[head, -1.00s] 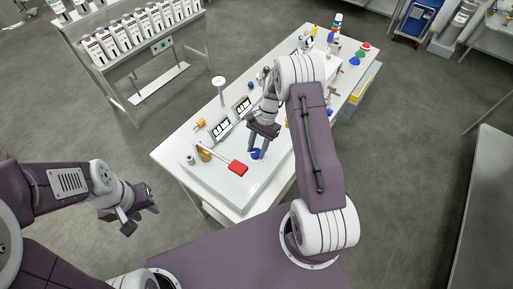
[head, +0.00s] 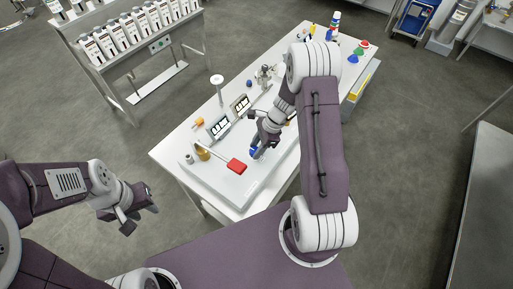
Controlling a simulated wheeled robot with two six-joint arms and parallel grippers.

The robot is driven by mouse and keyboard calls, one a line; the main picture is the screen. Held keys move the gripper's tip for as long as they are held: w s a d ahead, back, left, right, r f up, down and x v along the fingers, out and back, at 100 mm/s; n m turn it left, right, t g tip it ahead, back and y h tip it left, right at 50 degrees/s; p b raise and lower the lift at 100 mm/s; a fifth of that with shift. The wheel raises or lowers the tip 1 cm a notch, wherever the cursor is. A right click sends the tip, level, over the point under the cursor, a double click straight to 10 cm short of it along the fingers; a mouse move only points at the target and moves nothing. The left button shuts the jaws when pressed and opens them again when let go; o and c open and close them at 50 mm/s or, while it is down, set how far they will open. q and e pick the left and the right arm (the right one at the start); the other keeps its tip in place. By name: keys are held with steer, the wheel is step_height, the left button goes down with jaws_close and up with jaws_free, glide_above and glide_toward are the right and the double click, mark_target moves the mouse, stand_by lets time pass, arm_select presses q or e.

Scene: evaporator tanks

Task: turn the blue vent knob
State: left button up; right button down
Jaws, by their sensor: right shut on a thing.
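The blue vent knob (head: 255,152) sits on the white panel on the table, to the right of the red lever handle. My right gripper (head: 257,147) reaches down over it and is shut on the knob, with its fingers partly covering the blue. My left gripper (head: 137,212) is empty, off the table at the lower left, well apart from the panel. Its fingers stand apart.
A red-handled lever (head: 236,166) lies close left of the knob. An orange knob (head: 199,121) and a brass fitting (head: 203,152) are at the left.

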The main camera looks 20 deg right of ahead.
steer(key=shift+m, duration=0.3)
stand_by(0.4)
steer(key=c, duration=0.9)
jaws_free()
steer(key=shift+a, duration=0.1)
steer(key=v, duration=0.9)
steer(key=shift+b, duration=0.3)
steer(key=shift+s, duration=0.15)
